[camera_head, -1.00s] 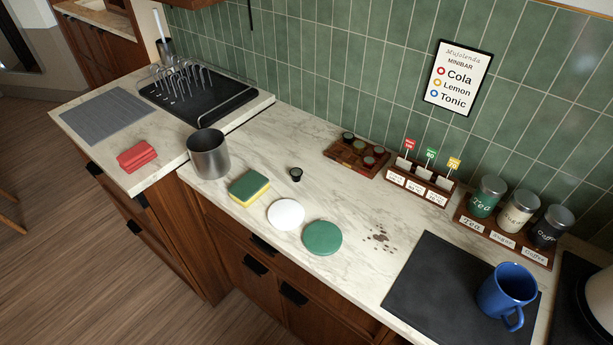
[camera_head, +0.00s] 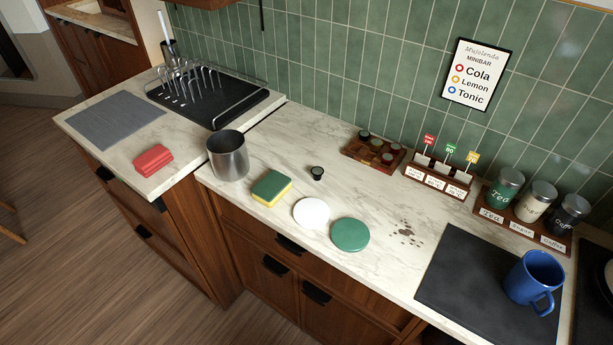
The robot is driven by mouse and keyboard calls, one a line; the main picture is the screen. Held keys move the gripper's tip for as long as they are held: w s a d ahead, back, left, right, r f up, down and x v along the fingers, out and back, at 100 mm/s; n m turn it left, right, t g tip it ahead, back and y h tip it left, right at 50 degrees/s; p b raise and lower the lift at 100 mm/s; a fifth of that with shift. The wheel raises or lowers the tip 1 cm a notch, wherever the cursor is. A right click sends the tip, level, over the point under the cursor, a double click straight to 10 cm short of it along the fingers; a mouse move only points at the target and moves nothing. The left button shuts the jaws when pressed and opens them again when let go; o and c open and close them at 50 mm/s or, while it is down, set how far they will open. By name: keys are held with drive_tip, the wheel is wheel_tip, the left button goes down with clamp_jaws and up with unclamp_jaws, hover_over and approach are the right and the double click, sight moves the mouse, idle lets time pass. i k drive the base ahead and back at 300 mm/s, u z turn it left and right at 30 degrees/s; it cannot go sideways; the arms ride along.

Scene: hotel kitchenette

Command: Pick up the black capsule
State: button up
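A small black capsule (camera_head: 317,173) with a lighter top stands alone on the marble counter (camera_head: 290,155), behind and to the right of the green and yellow sponge (camera_head: 271,188). Several similar capsules sit in a wooden tray (camera_head: 361,152) further back against the tiled wall. Their exact colours are hard to tell at this size. My gripper and arm are not in view.
A steel cup (camera_head: 228,155) stands left of the sponge. A white disc (camera_head: 311,212) and a green disc (camera_head: 349,235) lie near the front edge. Brown spots (camera_head: 407,233), a dark mat (camera_head: 478,285) and a blue mug (camera_head: 535,280) are to the right. Counter around the capsule is clear.

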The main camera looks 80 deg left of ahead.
sight(317, 171)
drive_tip(key=u, duration=0.05)
drive_tip(key=k, duration=1.9)
drive_tip(key=u, duration=2.5)
drive_tip(key=i, duration=0.75)
drive_tip(key=z, duration=0.05)
